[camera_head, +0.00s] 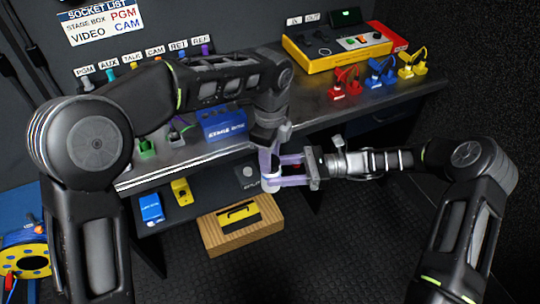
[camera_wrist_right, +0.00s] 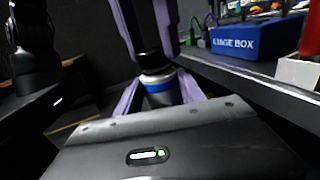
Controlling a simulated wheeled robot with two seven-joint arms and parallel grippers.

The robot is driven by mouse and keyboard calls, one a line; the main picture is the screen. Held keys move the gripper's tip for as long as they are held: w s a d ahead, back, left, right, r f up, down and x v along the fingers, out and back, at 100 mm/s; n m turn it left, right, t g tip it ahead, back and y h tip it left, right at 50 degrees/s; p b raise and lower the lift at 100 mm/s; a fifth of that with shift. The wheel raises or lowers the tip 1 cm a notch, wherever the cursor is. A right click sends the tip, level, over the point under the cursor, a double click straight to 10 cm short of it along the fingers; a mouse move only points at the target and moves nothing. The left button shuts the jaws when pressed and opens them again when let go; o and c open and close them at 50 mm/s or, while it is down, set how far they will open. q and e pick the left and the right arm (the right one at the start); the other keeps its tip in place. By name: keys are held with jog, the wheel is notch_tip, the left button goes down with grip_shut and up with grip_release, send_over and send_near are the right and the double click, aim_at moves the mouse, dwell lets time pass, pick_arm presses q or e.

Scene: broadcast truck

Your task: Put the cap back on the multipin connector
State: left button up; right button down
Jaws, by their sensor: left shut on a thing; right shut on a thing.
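My left gripper (camera_head: 268,168) points down in front of the bench edge, its purple fingers shut on a black cylindrical piece (camera_wrist_right: 148,45). My right gripper (camera_head: 292,170) reaches in from the right, below the left fingertips. In the right wrist view its purple fingers are shut on a round piece with a silver rim and a blue band (camera_wrist_right: 160,87). The black piece stands end to end above the banded piece, roughly in line. They look touching or nearly so; I cannot tell whether they are joined, or which is the connector and which the cap.
The blue stage box (camera_head: 222,125) stands on the bench (camera_head: 310,112) behind the grippers. A wooden crate (camera_head: 240,240) lies below them on the floor. A yellow and red console (camera_head: 335,45) and coloured plug stands are at the back right. Open floor lies at the front.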

pick_arm(q)
jog(key=m, duration=0.5)
jog(key=shift+w+m, duration=0.1)
jog(key=shift+m, duration=0.3)
jog(key=m, duration=0.5)
jog(key=shift+d+m, duration=0.1)
jog(key=shift+m, duration=0.2)
jog(key=m, duration=0.5)
jog(key=shift+d, duration=0.1)
jog(key=m, duration=0.4)
jog(key=o, duration=1.3)
jog(key=shift+r, duration=2.2)
jog(key=shift+d, duration=0.1)
